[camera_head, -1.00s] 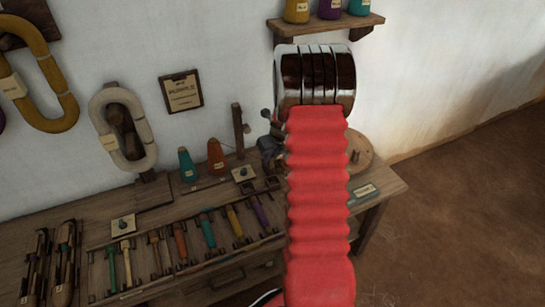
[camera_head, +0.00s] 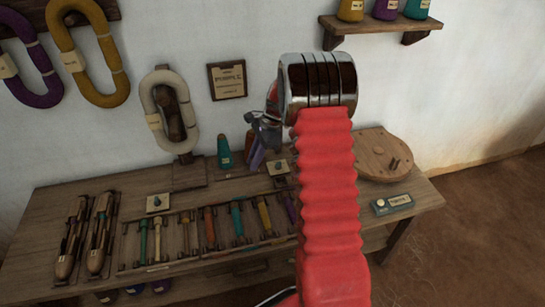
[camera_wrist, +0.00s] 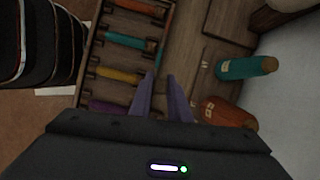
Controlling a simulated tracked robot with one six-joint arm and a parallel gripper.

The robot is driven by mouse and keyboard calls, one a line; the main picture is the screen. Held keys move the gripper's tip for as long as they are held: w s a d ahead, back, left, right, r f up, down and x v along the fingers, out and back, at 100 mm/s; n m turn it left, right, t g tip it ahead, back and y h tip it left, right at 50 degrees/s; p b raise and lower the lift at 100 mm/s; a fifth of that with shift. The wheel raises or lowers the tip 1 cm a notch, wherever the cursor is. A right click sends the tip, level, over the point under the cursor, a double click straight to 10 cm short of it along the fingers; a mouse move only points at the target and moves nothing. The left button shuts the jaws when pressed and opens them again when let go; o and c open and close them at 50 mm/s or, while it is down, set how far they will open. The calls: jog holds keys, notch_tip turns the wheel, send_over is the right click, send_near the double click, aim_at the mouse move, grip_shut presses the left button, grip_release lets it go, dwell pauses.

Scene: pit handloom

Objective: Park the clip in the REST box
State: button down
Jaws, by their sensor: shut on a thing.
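My gripper (camera_head: 257,157) hangs above the back of the bench, in front of the orange cone, seen past my red arm sleeve. Two slim purple prongs stick out from it, also seen in the wrist view (camera_wrist: 163,97), with a narrow gap between their tips. The jaws are shut on the clip, but its outline is hard to tell from the fingers. A small dark box (camera_head: 393,204) with a pale label lies at the bench's right end, apart from the gripper. Its lettering is too small to read, so I cannot tell whether it is the REST box.
A rack (camera_head: 126,232) of coloured bobbins runs along the bench front. A teal cone (camera_head: 224,152) and an orange cone (camera_wrist: 229,112) stand behind it. A round wooden disc (camera_head: 379,152) is at the right. Yarn hanks (camera_head: 166,110) and a shelf (camera_head: 380,28) are on the wall.

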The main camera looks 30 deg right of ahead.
jog(key=s+a+r+n+g+h, duration=0.1)
jog(key=a+r+n+g+h, duration=0.1)
jog(key=a+n, duration=0.6)
jog(key=s+a+r+n+g+h, duration=0.2)
jog(key=a+r+n+g, duration=0.1)
jog(key=a+n, duration=0.5)
jog(key=r+n, duration=0.1)
jog(key=n, duration=0.2)
jog(key=shift+a+r+n+h, duration=0.25)
jog(key=shift+r+n+h, duration=0.05)
jog(key=shift+r+n, duration=0.1)
